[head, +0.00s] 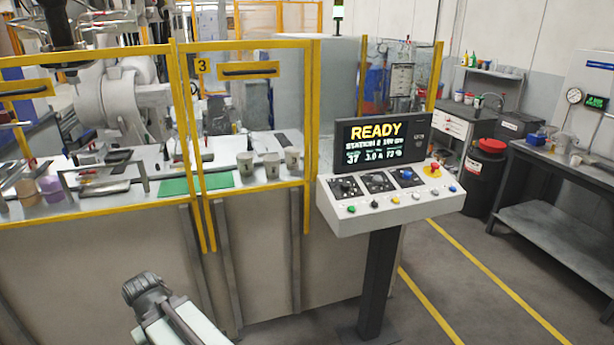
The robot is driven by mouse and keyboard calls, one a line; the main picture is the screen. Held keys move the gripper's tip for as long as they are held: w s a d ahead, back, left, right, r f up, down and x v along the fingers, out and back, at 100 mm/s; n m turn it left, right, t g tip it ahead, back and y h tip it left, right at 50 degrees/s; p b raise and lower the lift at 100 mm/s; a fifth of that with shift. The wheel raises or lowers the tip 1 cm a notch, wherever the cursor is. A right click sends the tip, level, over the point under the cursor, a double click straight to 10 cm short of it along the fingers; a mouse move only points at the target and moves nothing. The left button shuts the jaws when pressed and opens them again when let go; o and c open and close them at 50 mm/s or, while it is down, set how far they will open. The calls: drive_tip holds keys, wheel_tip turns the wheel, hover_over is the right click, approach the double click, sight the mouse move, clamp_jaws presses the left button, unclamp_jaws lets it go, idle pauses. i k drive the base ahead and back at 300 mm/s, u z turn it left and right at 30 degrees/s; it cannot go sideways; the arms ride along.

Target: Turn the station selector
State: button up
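A white control console (390,207) stands on a dark post right of centre. Its sloped panel carries three rotary selectors on dark plates: a left one (345,187), a middle one (377,181) and a right one with a blue cap (407,174). Their labels are too small to read, so I cannot tell which is the station selector. The screen (376,140) above shows READY and a station line. My gripper (146,287) is at the lower left, well apart from the console and in front of the cell's lower panels. Its fingers are not clear.
A row of coloured buttons (395,200) and a red emergency stop on yellow (433,170) share the panel. A yellow-framed guard fence (176,130) encloses a robot cell at left. A grey workbench (560,190) stands at right. Floor with yellow lines (500,285) is clear.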

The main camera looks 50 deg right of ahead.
sight(344, 185)
drive_tip(key=u, duration=0.05)
drive_tip(key=i, duration=0.85)
drive_tip(key=z, duration=0.45)
